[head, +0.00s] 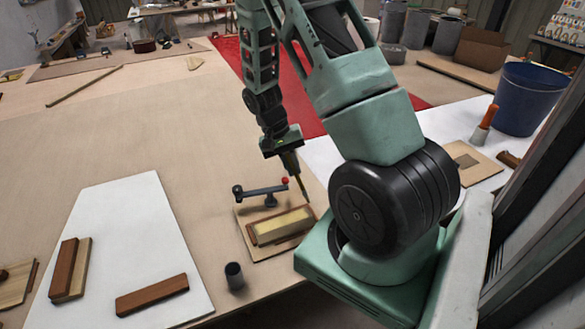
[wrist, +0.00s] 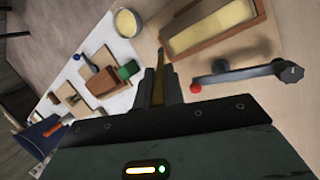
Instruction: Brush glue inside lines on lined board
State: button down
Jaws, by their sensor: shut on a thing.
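My gripper (head: 291,160) points down in the middle of the head view and is shut on a thin brush (head: 302,189). In the wrist view the brush (wrist: 160,66) sticks out between my two fingers (wrist: 158,86). The brush end is near the right end of a brown block with a pale yellow top (head: 282,226), perhaps the lined board; I cannot tell whether it touches. This block also shows in the wrist view (wrist: 212,27). No lines can be made out. A round pot with pale yellow contents (wrist: 129,22) stands left of the brush.
A dark clamp with a red knob (head: 262,191) stands behind the block on a wooden base board (head: 258,253). A dark cup (head: 234,275) stands in front. Wooden blocks (head: 152,294) lie on a white sheet (head: 130,220) at left. A blue bucket (head: 527,98) stands right.

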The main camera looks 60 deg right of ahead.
jog(key=shift+r+p, duration=0.8)
jog(key=shift+r, duration=0.5)
jog(key=shift+f, duration=0.1)
